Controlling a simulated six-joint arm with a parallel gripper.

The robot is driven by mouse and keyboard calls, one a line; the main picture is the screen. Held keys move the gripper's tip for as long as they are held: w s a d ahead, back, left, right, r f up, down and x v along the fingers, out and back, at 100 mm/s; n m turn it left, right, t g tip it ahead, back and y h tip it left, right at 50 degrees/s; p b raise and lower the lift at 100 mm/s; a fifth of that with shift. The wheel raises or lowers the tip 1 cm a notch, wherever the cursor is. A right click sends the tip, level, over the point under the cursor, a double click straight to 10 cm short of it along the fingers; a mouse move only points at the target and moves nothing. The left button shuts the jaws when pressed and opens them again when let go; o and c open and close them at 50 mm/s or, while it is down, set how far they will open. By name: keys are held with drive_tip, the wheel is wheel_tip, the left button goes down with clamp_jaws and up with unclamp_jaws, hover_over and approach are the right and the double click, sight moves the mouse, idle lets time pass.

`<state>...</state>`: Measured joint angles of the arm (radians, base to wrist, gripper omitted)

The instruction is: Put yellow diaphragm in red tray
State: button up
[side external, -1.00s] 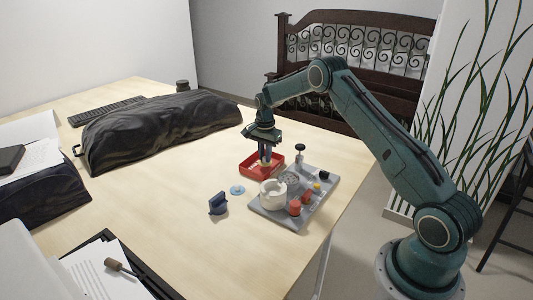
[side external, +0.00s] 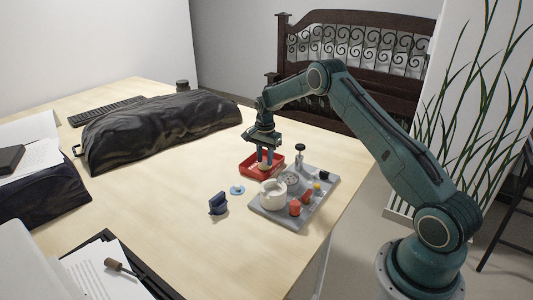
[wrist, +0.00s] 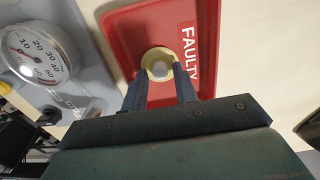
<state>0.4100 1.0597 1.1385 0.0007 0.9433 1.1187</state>
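The yellow diaphragm (wrist: 158,64) is a small round pale-yellow piece with a grey-white centre. It also shows low between my fingers in the side view (side external: 265,167). My gripper (wrist: 159,70) points down over the red tray (wrist: 125,40), with its two blue fingertips at opposite edges of the diaphragm, seemingly shut on it. The tray has a white-on-red "FAULTY" label to the right of the diaphragm. In the side view the red tray (side external: 247,172) lies on the table, and the diaphragm is within its outline. Whether the diaphragm touches the tray floor is not clear.
A grey platform (side external: 266,217) with a white round part (side external: 272,192), red pieces and a gauge (wrist: 38,55) adjoins the tray. A light-blue disc (side external: 237,190) and a dark blue part (side external: 218,204) lie in front. A black-covered bulk (side external: 160,128) lies behind left.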

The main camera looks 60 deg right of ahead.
sight(265, 161)
drive_tip(key=shift+o, duration=0.5)
drive_tip(key=shift+r, duration=0.15)
wheel_tip(265, 161, up, 13)
idle(0.4)
idle(0.5)
